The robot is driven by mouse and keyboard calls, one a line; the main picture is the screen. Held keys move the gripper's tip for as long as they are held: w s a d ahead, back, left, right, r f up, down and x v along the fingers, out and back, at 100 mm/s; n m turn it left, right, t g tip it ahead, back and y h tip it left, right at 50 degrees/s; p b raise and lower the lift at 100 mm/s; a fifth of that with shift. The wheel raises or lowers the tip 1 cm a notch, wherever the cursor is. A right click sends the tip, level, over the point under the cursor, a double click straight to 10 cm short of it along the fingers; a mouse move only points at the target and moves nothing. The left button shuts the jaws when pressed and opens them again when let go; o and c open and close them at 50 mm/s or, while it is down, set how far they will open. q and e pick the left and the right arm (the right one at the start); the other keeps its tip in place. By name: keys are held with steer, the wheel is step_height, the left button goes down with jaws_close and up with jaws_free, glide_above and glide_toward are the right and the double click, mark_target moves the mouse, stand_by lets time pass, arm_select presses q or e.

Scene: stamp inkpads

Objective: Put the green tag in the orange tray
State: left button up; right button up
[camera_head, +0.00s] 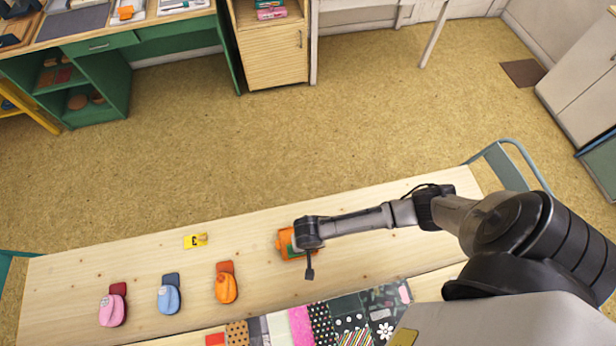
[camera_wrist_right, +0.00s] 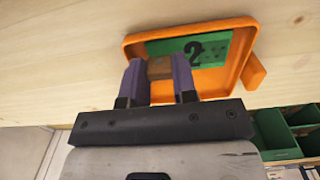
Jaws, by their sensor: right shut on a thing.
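The orange tray (camera_head: 283,241) sits on the wooden table, partly hidden under my right wrist. In the right wrist view the tray (camera_wrist_right: 247,60) shows its raised rim around the green tag (camera_wrist_right: 215,50), which has a black 2 and a brown block at one end. My right gripper (camera_wrist_right: 159,68) is shut on the brown block, with a purple finger on each side. The tag lies within the tray's rim; I cannot tell whether it rests fully on the tray floor. My left gripper is in neither view.
A yellow tag (camera_head: 195,240) marked 3 lies left of the tray. Pink (camera_head: 112,310), blue (camera_head: 169,298) and orange (camera_head: 226,287) rounded objects with coloured pads stand toward the front left. Patterned squares (camera_head: 350,322) line the front edge. Bare table lies between these things.

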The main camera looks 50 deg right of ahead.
steer(key=o, duration=0.8)
steer(key=shift+f, duration=0.1)
steer(key=s+a+r+n+t+y+p, duration=0.1)
steer(key=s+a+r+n, duration=0.15)
steer(key=r, duration=0.65)
steer(key=s+a+r+n+t+y+p, duration=0.1)
steer(key=a+r+n+p, duration=0.15)
steer(key=r, duration=0.55)
steer(key=s+d+r+n+t+h, duration=0.1)
steer(key=s+d+r+n, duration=0.3)
steer(key=d, duration=0.3)
steer(key=shift+s+d+r+n+t+h+b, duration=0.3)
steer(key=shift+s+r+h+b, duration=0.25)
steer(key=shift+s, duration=0.25)
steer(key=shift+r, duration=0.1)
